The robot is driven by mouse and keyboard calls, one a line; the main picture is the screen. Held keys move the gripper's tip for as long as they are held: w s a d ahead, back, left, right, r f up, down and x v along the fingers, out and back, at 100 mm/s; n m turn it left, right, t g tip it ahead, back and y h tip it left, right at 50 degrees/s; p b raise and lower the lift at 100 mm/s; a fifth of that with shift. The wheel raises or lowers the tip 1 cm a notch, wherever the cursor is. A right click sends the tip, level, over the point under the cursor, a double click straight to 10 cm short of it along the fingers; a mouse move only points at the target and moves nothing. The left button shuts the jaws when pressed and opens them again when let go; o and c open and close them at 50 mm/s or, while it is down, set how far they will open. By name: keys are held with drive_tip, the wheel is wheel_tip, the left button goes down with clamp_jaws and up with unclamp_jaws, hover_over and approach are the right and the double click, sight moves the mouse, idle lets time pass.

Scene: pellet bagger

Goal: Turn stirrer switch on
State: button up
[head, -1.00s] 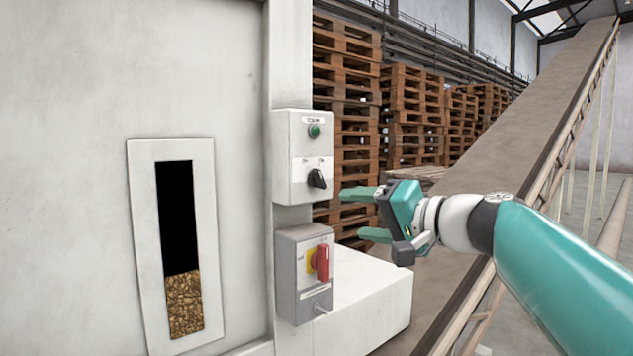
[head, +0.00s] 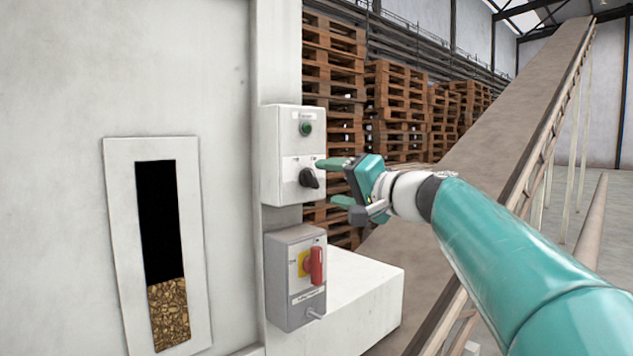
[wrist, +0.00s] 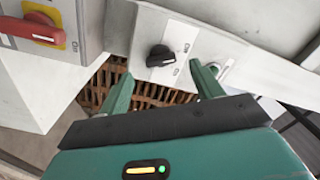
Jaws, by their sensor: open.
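The black rotary switch (head: 309,178) sits on the lower part of a light grey control box (head: 270,160) on the machine's corner, below a green button (head: 306,129). My gripper (head: 331,182) is open and empty, just right of the switch, with its fingers pointing at the box. In the wrist view the black switch (wrist: 160,56) lies ahead, between the lines of the two green fingers (wrist: 163,84) and a little beyond their tips. I cannot read the box labels clearly.
Below is a grey box with a red handle (head: 317,266) on a yellow plate; it also shows in the wrist view (wrist: 35,28). A white ledge (head: 365,290) juts out underneath. Pallet stacks (head: 400,110) and a sloping conveyor (head: 520,105) stand behind. A window (head: 165,240) shows pellets.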

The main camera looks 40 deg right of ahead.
sight(314, 180)
drive_tip(key=w, duration=0.5)
drive_tip(key=shift+w, duration=0.15)
drive_tip(key=shift+c, duration=0.4)
drive_tip(key=c, duration=0.9)
drive_tip(key=shift+m, duration=0.5)
drive_tip(key=m, duration=0.5)
drive_tip(key=shift+m, duration=0.3)
drive_tip(key=m, duration=0.5)
drive_tip(key=shift+r, duration=0.15)
drive_tip(key=shift+m, duration=0.3)
